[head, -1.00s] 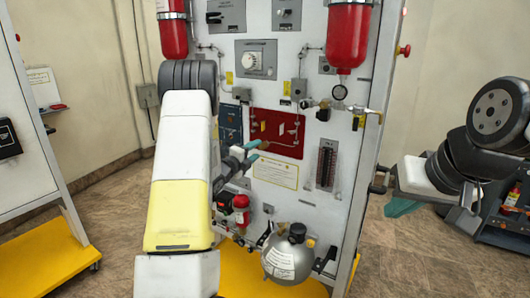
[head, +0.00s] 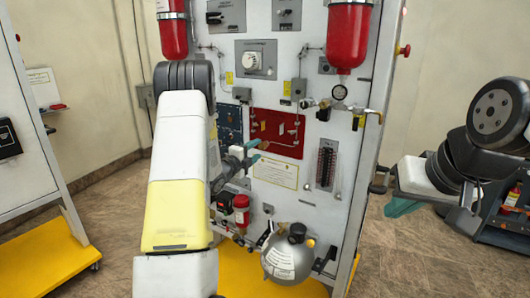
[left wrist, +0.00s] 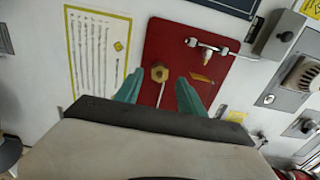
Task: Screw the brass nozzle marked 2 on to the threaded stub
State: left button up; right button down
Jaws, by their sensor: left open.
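A red panel (head: 290,150) is on the white trainer board; it also fills the middle of the left wrist view (left wrist: 165,38). On it, a brass hex-shaped piece (left wrist: 160,73) shows with a thin stem below it. A smaller brass piece (left wrist: 207,57) hangs under a grey pipe fitting (left wrist: 212,45), to its right. I cannot read a number 2 or tell which piece is the nozzle or the stub. My left gripper (left wrist: 158,92) is open and empty, its teal fingers either side of the hex piece's stem. It also shows in the head view (head: 259,152). My right gripper (head: 403,207) is far right, partly hidden.
A white label with a yellow border (left wrist: 98,55) lies left of the red panel. A grey box (left wrist: 282,33) and a knob panel (left wrist: 300,75) are to its right. Red cylinders (head: 348,35) hang above.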

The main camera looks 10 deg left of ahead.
aim_at(260, 146)
pick_arm(q)
jog(key=shift+x, duration=1.65)
jog(key=shift+c, duration=0.2)
grip_shut()
jog(key=shift+m, duration=1.7)
jog(key=shift+d+m, duration=0.15)
jog(key=shift+m, duration=1.55)
jog(key=shift+m, duration=1.8)
